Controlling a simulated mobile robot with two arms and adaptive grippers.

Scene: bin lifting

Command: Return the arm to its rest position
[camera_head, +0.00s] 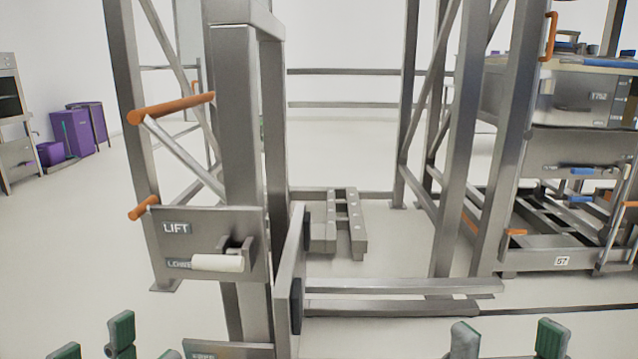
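My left gripper (118,342) shows at the bottom left edge, with green-padded fingertips spread apart and nothing between them. My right gripper (508,338) shows at the bottom right, its green-padded fingertips also apart and empty. Both grippers are cut off by the lower frame edge, and the rest of the arms is hidden. Neither gripper visibly touches anything. The steel bin lift (240,120) stands ahead, with a panel (190,225) marked LIFT and a lower label. A pale lever handle (218,263) sits on that panel beside the lower label.
Orange handles (170,107) stick out from the lift frame. A steel rack with a bin (585,95) stands at right. Purple bins (75,130) are far left. The floor at left is clear.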

